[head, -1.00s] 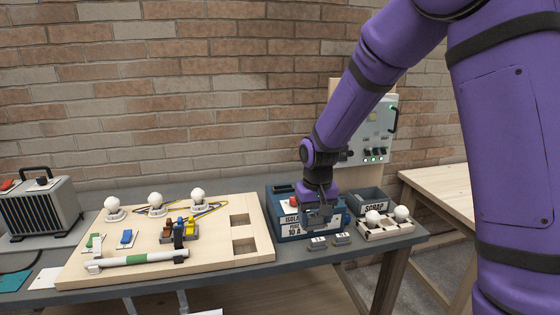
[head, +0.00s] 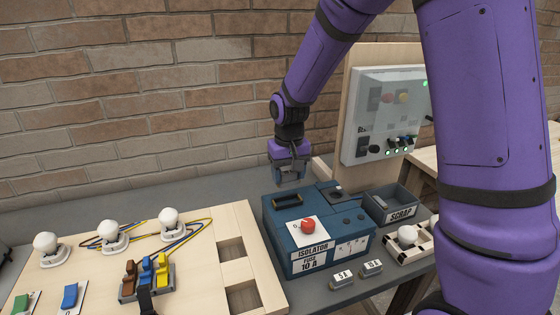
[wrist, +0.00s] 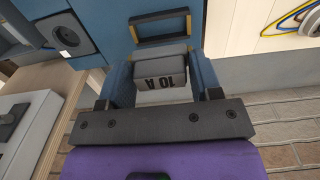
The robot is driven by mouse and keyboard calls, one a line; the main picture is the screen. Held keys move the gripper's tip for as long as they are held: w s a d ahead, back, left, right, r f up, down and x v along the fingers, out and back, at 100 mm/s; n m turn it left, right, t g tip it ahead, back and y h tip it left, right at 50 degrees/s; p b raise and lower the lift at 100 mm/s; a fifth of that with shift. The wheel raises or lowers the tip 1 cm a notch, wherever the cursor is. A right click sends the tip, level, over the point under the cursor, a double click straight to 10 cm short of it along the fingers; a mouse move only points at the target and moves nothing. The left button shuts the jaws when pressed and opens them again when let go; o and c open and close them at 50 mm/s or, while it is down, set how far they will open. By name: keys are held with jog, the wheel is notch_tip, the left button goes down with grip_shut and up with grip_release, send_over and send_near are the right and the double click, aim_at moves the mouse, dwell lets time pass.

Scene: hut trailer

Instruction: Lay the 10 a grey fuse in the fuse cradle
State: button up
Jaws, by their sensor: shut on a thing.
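My gripper (head: 290,172) is over the back edge of the blue isolator box (head: 300,265), above the bench. It is shut on the grey fuse (wrist: 160,75), which shows "10 A" upside down between the blue fingers in the wrist view. The fuse is hidden or too small to make out in the head view. The fuse cradle (head: 287,200), a dark rectangular recess with a yellowish lining, is on top of the isolator, just in front of my gripper. The cradle also shows in the wrist view (wrist: 160,16), beyond the fuse and apart from it.
A red knob (head: 308,225) stands on the isolator. Two other small grey fuses (head: 342,280) (head: 371,268) lie on the bench before it. A scrap bin (head: 392,204) and a grey control panel (head: 385,115) are at the right. A wiring board (head: 215,225) is at the left.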

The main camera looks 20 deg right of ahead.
jog(key=shift+w, duration=0.25)
jog(key=shift+s, duration=0.1)
jog(key=shift+f, duration=3.3)
jog(key=o, duration=0.8)
